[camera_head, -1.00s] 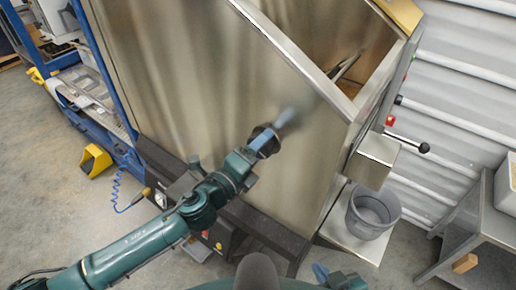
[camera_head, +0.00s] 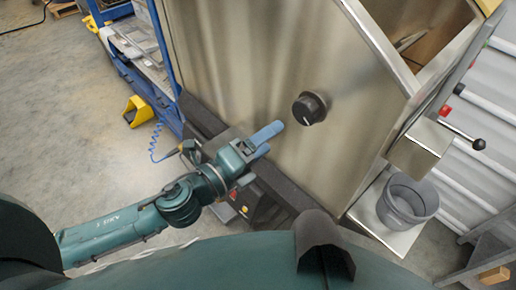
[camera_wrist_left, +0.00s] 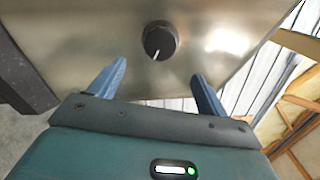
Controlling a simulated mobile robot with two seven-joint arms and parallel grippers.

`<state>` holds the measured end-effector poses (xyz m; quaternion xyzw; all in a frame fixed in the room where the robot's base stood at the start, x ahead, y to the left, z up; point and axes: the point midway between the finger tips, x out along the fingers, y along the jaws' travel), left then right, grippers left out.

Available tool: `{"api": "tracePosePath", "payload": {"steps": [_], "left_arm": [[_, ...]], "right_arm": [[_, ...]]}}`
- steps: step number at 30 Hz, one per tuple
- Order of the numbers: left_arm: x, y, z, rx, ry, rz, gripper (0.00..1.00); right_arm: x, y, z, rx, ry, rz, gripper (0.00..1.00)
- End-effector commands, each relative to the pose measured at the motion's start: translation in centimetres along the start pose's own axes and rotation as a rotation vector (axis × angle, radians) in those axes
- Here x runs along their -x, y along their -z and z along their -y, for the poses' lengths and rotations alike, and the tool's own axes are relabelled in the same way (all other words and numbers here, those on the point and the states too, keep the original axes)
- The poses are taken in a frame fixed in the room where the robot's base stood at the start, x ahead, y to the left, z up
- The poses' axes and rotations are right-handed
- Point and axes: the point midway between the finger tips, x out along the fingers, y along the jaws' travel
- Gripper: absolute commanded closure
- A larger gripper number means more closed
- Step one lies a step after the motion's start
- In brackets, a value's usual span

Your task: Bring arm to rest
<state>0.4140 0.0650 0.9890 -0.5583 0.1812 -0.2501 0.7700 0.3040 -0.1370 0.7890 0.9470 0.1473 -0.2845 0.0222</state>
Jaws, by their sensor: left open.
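My left arm comes in from the left, and its gripper (camera_head: 268,140) hangs in front of the steel hopper (camera_head: 240,60). In the left wrist view the two blue fingers (camera_wrist_left: 155,85) stand wide apart with nothing between them. A black round knob (camera_head: 309,107) with a white pointer line sits on the hopper's front panel, apart from the fingertips. The knob also shows in the left wrist view (camera_wrist_left: 159,40), ahead of the gap between the fingers. My right gripper is not in view.
A grey bucket (camera_head: 407,202) stands on a shelf at the right, below a steel box with a black-ended lever (camera_head: 462,134). A blue rack (camera_head: 150,75) stands at the left, near a yellow object (camera_head: 137,111) on the floor. Open concrete floor lies at the left.

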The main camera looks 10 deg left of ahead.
Motion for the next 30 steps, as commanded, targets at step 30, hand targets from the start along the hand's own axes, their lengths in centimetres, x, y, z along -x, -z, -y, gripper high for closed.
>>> {"api": "tracePosePath", "payload": {"steps": [30], "left_arm": [[3.1, 1.1, -5.9, 0.711, -0.17, 0.158, 0.23]], "right_arm": [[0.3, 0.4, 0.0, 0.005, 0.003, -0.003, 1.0]]}}
